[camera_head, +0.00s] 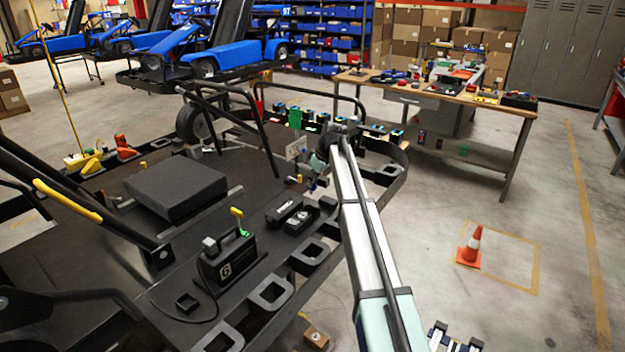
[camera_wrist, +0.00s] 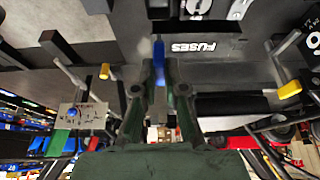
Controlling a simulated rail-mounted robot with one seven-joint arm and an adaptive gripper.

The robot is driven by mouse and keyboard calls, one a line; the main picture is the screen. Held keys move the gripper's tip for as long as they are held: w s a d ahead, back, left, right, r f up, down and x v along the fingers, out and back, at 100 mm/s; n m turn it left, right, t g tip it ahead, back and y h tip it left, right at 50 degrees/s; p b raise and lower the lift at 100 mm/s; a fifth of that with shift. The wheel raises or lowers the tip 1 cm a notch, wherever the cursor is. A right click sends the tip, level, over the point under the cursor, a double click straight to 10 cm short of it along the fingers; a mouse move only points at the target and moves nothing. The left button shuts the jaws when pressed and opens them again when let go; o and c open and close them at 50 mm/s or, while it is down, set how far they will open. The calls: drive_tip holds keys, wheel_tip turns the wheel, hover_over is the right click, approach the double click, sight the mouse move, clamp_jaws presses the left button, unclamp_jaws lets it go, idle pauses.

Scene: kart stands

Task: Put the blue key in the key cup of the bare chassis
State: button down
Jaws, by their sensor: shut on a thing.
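My gripper (camera_wrist: 159,76) is shut on the blue key (camera_wrist: 158,50), which sticks out beyond the fingertips in the wrist view. In the head view my gripper (camera_head: 318,172) is at the far end of my arm, above the right part of the bare chassis (camera_head: 235,205); the key is too small to make out surely there. A small square black cup (camera_head: 187,303) sits near the chassis's front edge, well to the left of my gripper. I cannot tell whether it is the key cup. A black box marked FUSES (camera_wrist: 193,48) lies just past the key in the wrist view.
A black case with a G mark (camera_head: 230,262) and a black block (camera_head: 175,188) stand on the chassis. Black bars (camera_head: 235,120) rise behind. A workbench (camera_head: 470,97) is at the back right. An orange cone (camera_head: 470,247) stands on open floor.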

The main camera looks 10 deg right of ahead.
drive_tip(key=shift+f, duration=0.2)
drive_tip(key=shift+f+b, duration=1.6)
drive_tip(key=shift+f, duration=2.05)
drive_tip(key=c, duration=1.2)
unclamp_jaws()
drive_tip(key=shift+o, duration=0.2)
drive_tip(key=v, duration=1.2)
